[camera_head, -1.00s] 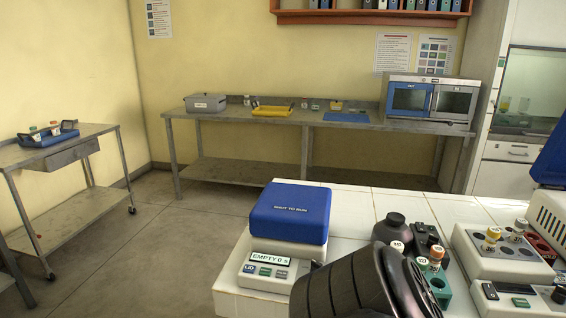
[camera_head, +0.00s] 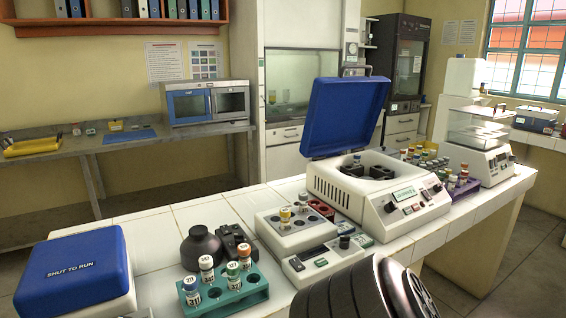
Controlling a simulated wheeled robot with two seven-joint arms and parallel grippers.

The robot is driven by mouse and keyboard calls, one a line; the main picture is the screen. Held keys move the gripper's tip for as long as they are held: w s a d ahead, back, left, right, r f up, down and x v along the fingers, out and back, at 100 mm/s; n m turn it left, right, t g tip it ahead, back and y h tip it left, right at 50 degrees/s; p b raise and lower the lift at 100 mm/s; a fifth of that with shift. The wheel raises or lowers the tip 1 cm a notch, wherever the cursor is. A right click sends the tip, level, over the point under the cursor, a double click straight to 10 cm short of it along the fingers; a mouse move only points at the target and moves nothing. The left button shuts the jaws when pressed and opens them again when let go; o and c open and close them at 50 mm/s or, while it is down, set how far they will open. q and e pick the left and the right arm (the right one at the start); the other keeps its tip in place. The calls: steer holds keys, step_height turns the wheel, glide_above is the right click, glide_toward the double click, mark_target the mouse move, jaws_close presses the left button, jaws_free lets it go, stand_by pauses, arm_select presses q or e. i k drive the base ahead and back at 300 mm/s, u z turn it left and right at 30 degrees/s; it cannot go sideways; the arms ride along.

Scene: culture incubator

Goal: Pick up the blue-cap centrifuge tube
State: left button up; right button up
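A teal tube rack (camera_head: 232,294) stands on the white tiled bench in the lower middle of the head view. Several capped tubes stand in or near it. The tube at its front left has a cap that looks blue (camera_head: 190,284), with a pale label on top. Neither of my grippers is in view; only a dark ribbed part of my arm shows at the bottom, right of the rack.
A closed blue-lidded device (camera_head: 74,268) sits at the left of the bench. A dark rounded bottle (camera_head: 201,247) is behind the rack. A device with tube wells (camera_head: 295,234) and an open centrifuge (camera_head: 380,188) with a raised blue lid stand to the right.

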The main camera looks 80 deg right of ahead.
mark_target(356, 157)
steer(key=z, duration=2.45)
